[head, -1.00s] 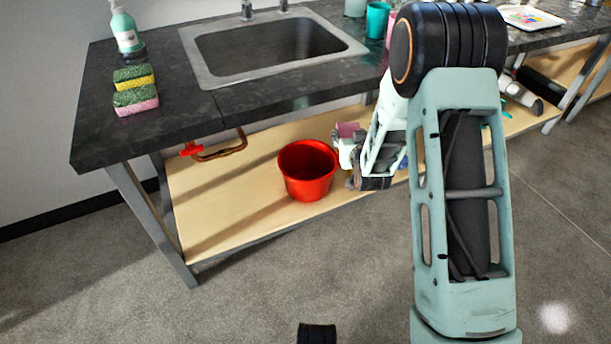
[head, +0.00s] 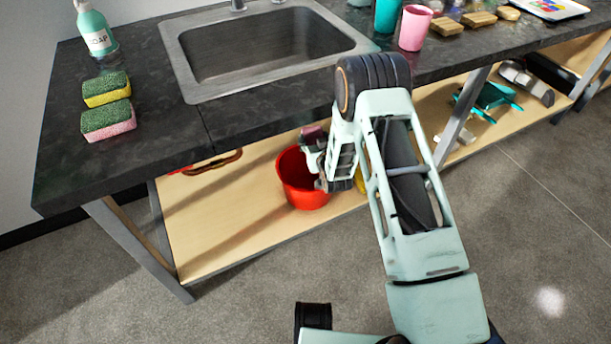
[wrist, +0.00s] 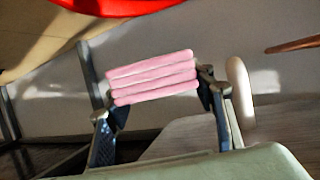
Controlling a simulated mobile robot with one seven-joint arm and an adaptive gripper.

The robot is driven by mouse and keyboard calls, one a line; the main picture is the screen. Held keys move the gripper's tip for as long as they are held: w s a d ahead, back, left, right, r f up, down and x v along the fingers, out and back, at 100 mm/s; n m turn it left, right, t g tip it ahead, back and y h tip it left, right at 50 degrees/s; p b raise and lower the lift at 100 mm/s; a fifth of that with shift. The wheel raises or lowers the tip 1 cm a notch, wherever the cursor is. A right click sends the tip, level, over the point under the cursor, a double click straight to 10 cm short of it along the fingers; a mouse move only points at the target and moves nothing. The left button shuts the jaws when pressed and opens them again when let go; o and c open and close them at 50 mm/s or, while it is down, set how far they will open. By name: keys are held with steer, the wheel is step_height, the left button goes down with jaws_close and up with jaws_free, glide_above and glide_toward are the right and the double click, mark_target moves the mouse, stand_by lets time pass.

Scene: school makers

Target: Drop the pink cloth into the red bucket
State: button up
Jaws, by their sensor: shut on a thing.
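The pink cloth (wrist: 153,78) is a folded stack held between the two fingers of my gripper (wrist: 160,105) in the wrist view. In the head view the cloth (head: 312,132) shows small and dark pink at the end of my gripper (head: 315,145). The red bucket (head: 297,185) stands on the wooden lower shelf under the counter, and my gripper overlaps its right rim in the picture. In the wrist view the bucket's red edge (wrist: 115,6) shows at the top, apart from the cloth. Whether the cloth is over the opening I cannot tell.
The dark countertop (head: 150,120) with a sink (head: 265,50) lies above the lower shelf (head: 215,225). Sponges (head: 107,105) and a soap bottle (head: 97,32) stand on its left. Part of a yellow thing (head: 360,180) shows right of my gripper. A metal table leg (head: 462,115) stands farther right.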

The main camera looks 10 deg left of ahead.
step_height(320, 180, down, 6)
steer(key=b, duration=0.3)
steer(key=shift+r, duration=0.2)
steer(key=o, duration=1.1)
steer(key=shift+c, duration=0.2)
steer(key=shift+s, duration=0.1)
steer(key=v, duration=1.2)
